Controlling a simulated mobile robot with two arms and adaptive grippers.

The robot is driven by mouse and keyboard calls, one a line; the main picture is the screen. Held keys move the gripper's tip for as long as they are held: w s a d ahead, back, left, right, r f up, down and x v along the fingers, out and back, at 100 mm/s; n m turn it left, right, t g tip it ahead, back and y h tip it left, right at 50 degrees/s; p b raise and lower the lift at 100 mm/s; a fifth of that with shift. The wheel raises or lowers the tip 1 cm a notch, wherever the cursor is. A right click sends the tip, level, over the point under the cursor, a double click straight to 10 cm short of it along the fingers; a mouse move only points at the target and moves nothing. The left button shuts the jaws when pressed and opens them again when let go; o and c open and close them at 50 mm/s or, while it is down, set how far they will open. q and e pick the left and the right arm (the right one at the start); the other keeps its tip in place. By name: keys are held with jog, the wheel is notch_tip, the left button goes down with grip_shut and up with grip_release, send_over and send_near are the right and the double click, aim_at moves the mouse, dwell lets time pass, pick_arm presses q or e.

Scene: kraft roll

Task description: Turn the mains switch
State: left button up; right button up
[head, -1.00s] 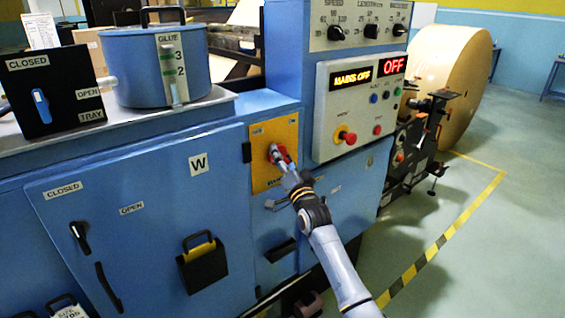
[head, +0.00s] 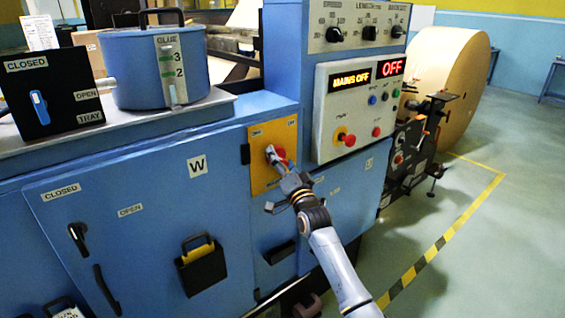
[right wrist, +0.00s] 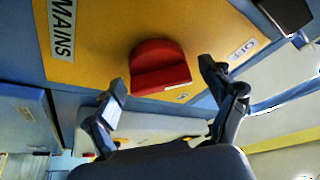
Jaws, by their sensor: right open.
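The mains switch is a red knob (head: 281,153) on a yellow plate (head: 260,177) at the front of the blue machine. In the right wrist view the red knob (right wrist: 160,66) sits on the yellow plate (right wrist: 100,45), beside a MAINS label. My right gripper (head: 276,163) is at the knob and partly covers it in the head view. In the right wrist view its fingers (right wrist: 163,82) are spread open, one on each side of the knob, with visible gaps. Whether a fingertip touches it, I cannot tell. My left gripper is not in view.
A display (head: 351,79) reads MAINS OFF, above a red button (head: 348,139) on the white control panel (head: 328,128). A blue glue pot (head: 135,70) and black tray switch box (head: 40,105) stand at left. Open floor (head: 480,250) lies at right.

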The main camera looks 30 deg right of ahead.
jog(key=v, duration=1.2)
